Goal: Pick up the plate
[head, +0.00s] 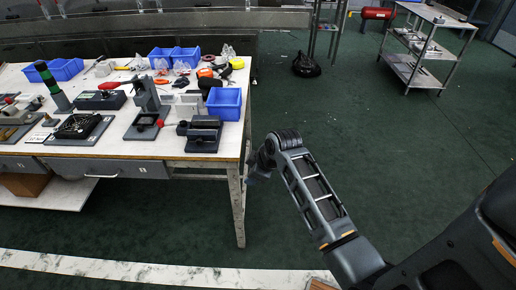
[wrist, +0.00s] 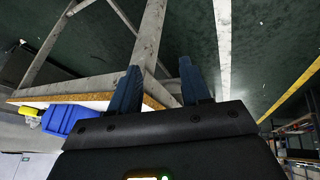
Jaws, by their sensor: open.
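I cannot make out a plate for certain in either view. Several fixtures and tools stand on the white worktable (head: 230,142) at the left of the head view, and small flat items among them are too small to tell. My gripper (head: 258,166) is just off the table's right end, partly hidden behind my own arm. In the wrist view, the two dark fingers of my gripper (wrist: 160,72) stand apart with nothing between them. Behind them are the table's legs and frame (wrist: 150,38).
Blue bins (head: 224,104) stand on the table, with a dark clamp-like fixture (head: 202,134) near its front right corner. A metal cart (head: 412,58) stands at the back right, and a black bag (head: 306,65) lies on the floor. The green floor between is clear.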

